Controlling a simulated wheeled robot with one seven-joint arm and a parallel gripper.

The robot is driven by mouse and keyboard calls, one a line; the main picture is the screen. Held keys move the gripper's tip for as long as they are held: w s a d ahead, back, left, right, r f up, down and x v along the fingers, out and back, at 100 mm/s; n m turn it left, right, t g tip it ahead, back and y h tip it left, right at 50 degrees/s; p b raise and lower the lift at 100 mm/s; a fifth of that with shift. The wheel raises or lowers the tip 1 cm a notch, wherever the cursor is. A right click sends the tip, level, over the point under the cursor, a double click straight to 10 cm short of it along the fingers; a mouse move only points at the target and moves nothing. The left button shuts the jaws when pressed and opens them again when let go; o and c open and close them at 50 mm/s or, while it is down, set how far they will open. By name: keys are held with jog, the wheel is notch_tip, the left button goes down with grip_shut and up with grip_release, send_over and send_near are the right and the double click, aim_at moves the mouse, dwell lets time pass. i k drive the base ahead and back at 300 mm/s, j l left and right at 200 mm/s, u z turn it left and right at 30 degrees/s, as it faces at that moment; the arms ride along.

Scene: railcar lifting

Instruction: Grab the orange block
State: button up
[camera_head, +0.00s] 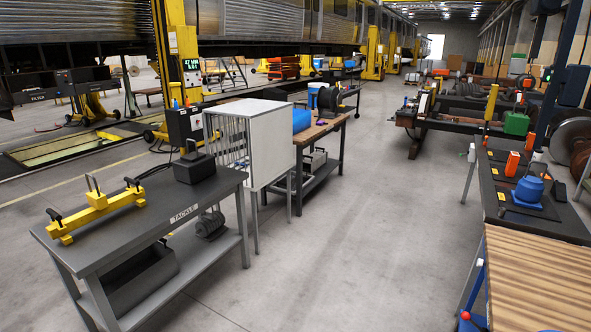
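A small upright orange block (512,163) stands on the dark bench (488,185) at the right. A second orange piece (530,141) stands a little farther back on the same bench. I cannot tell which of the two the task names. Both are small in this view. My gripper is not in view, so nothing shows between its fingers.
A blue object (529,190) sits on the dark bench in front of the orange blocks. A slatted wooden surface (540,280) is at the lower right. A grey table (90,240) and white cabinet (267,130) stand left. The grey floor (360,230) between is clear.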

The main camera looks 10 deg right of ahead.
aim_at(512, 161)
jog(key=i+l+z, duration=0.25)
jog(key=i, duration=0.25)
jog(key=i+z, duration=0.25)
jog(key=i, duration=0.25)
jog(key=i+j+z, duration=0.1)
jog(key=i+z, duration=0.2)
jog(key=i, duration=0.2)
jog(key=i+j+z, duration=0.25)
jog(key=i, duration=0.3)
jog(key=i+j+z, duration=0.25)
jog(key=i, duration=0.25)
jog(key=i+z, duration=0.1)
jog(key=i, duration=0.55)
jog(key=i+z, duration=0.15)
jog(key=i, duration=0.5)
jog(key=i+j+z, duration=0.1)
jog(key=i, duration=0.5)
jog(key=i+j+z, duration=0.1)
jog(key=i, duration=0.55)
jog(key=i+l+z, duration=0.1)
jog(key=i+l, duration=0.15)
jog(key=i, duration=0.25)
jog(key=i+l+z, duration=0.1)
jog(key=i, duration=0.35)
jog(key=i+l, duration=0.3)
jog(key=i, duration=0.2)
jog(key=z, duration=0.05)
